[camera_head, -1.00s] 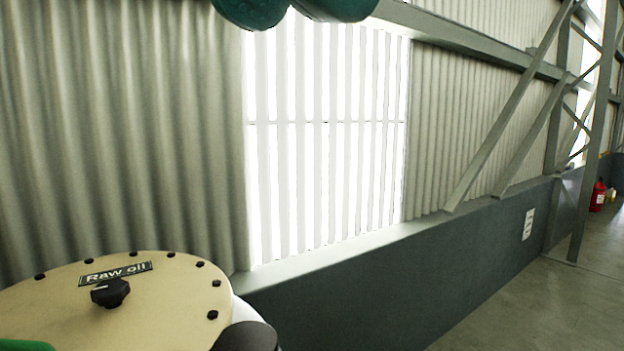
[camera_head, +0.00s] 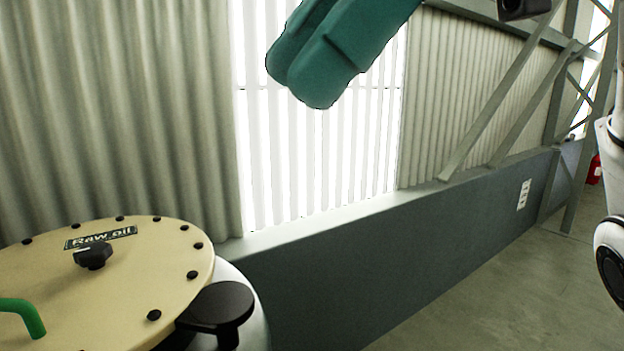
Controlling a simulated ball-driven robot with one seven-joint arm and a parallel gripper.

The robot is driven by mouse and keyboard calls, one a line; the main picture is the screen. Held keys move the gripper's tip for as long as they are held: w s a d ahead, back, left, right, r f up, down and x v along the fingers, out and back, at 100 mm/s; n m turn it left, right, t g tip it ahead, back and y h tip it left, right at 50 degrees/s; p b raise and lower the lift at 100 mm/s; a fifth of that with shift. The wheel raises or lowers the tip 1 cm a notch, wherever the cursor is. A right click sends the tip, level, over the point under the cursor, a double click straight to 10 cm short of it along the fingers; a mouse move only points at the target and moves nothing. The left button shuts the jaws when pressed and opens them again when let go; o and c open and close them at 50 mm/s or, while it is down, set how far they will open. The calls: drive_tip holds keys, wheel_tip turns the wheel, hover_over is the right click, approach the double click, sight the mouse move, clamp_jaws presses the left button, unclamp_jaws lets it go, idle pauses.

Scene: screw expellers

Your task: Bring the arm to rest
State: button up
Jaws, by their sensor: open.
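My gripper (camera_head: 294,82) hangs at the top middle, in front of the bright wall panel. Its two teal fingers slant down to the left. One finger overlaps the other in this view, so the gap between them is largely hidden. The gripper is open and I see nothing held in it. Parts of my white arm (camera_head: 612,245) show at the right edge. The links between them are out of view.
A tank with a cream "Raw oil" lid (camera_head: 130,285), black knob (camera_head: 93,255) and green handle (camera_head: 25,315) stands at lower left. Behind are a corrugated wall (camera_head: 110,110), a dark low wall (camera_head: 380,260) and steel braces (camera_head: 510,90). Floor (camera_head: 480,300) at lower right is clear.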

drive_tip(key=w+d+f+m+t+y+b, duration=0.1)
drive_tip(key=w+f+m+y, duration=0.1)
drive_tip(key=w+f+m, duration=0.5)
drive_tip(key=w+d+f+t+y, duration=0.15)
drive_tip(key=w+f, duration=0.45)
drive_tip(key=f, duration=0.6)
drive_tip(key=w+d+f+m+t+h+b, duration=0.1)
drive_tip(key=d+f+m, duration=0.25)
drive_tip(key=f, duration=0.75)
drive_tip(key=d+f+m+t+h, duration=0.15)
drive_tip(key=f+m, duration=0.25)
drive_tip(key=f, duration=0.6)
drive_tip(key=s+d+f+m+h, duration=0.1)
drive_tip(key=s+d+f+m, duration=0.15)
drive_tip(key=f, duration=0.45)
drive_tip(key=s+d+f+m, duration=0.1)
drive_tip(key=s+d+f, duration=0.2)
drive_tip(key=f, duration=0.4)
drive_tip(key=s+d+f+m+g+h, duration=0.1)
drive_tip(key=s+d+f+m+h, duration=0.1)
drive_tip(key=s+d+f, duration=0.2)
drive_tip(key=s+d+f+m+g+h+b, duration=0.1)
drive_tip(key=s+d+f, duration=0.4)
drive_tip(key=s, duration=0.8)
drive_tip(key=s+d+f+m+g+h+b, duration=0.1)
drive_tip(key=s+d+f+m+h, duration=0.2)
drive_tip(key=s+f, duration=0.5)
drive_tip(key=shift+s+d+f+h, duration=0.35)
drive_tip(key=shift+s+d+h, duration=0.2)
drive_tip(key=shift+d+h, duration=0.4)
